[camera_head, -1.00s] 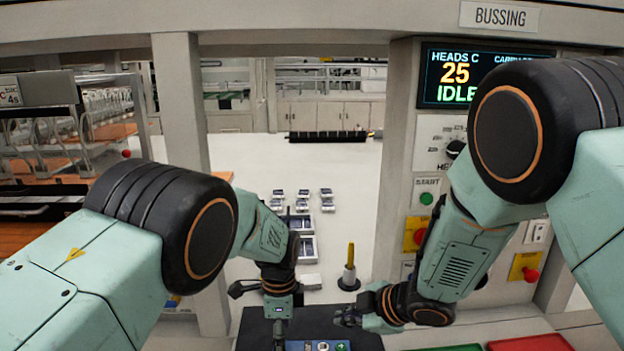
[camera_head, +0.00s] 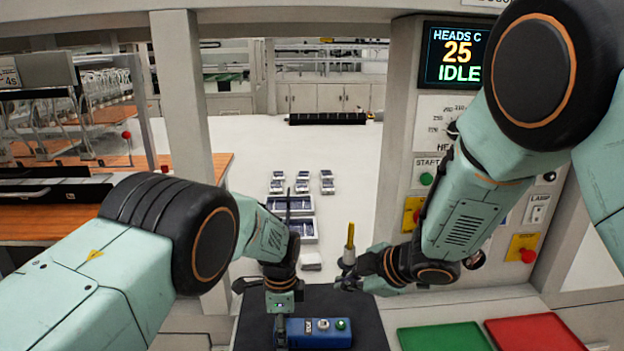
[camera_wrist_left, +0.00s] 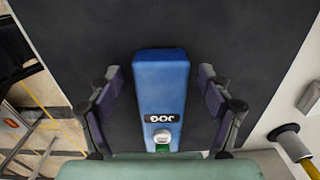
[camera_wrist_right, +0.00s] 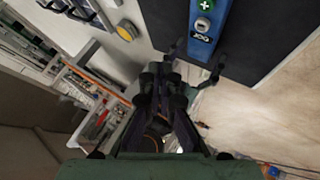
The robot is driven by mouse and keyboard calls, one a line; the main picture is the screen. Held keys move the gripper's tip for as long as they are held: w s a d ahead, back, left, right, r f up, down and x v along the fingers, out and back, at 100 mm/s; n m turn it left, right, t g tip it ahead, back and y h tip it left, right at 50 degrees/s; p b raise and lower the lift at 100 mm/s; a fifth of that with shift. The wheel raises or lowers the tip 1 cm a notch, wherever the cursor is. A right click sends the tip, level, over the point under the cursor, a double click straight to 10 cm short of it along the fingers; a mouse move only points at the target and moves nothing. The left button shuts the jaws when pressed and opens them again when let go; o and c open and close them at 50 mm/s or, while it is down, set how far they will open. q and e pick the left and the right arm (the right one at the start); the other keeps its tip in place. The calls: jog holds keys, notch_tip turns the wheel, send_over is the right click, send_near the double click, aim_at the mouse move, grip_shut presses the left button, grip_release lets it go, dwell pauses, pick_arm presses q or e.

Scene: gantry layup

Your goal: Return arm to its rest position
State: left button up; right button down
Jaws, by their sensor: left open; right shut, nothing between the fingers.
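My right gripper (camera_wrist_right: 168,75) is shut and empty; in the right wrist view its fingers are together. In the head view the right gripper (camera_head: 348,280) is at the right edge of the dark mat, beside a yellow-topped post. My left gripper (camera_wrist_left: 160,100) is open, with its fingers on either side of a blue JOG box (camera_wrist_left: 160,88). The box also shows in the head view (camera_head: 318,338), lying on the dark mat (camera_head: 345,303). In the head view the left gripper (camera_head: 281,330) is at the box's left end and hides part of it.
A yellow-topped post (camera_head: 350,245) stands just behind the right gripper. A green tray (camera_head: 445,338) and a red tray (camera_head: 535,334) lie at the right. A control panel (camera_head: 435,130) with buttons is behind my right arm. Small parts trays (camera_head: 300,229) lie farther back on the white surface.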

pick_arm(q)
jog(key=shift+w+f, duration=0.1)
pick_arm(e)
send_over(344, 325)
notch_tip(344, 325, down, 6)
jog(key=shift+r, duration=0.2)
jog(key=shift+s+r, duration=0.1)
jog(key=shift+r, duration=2.3)
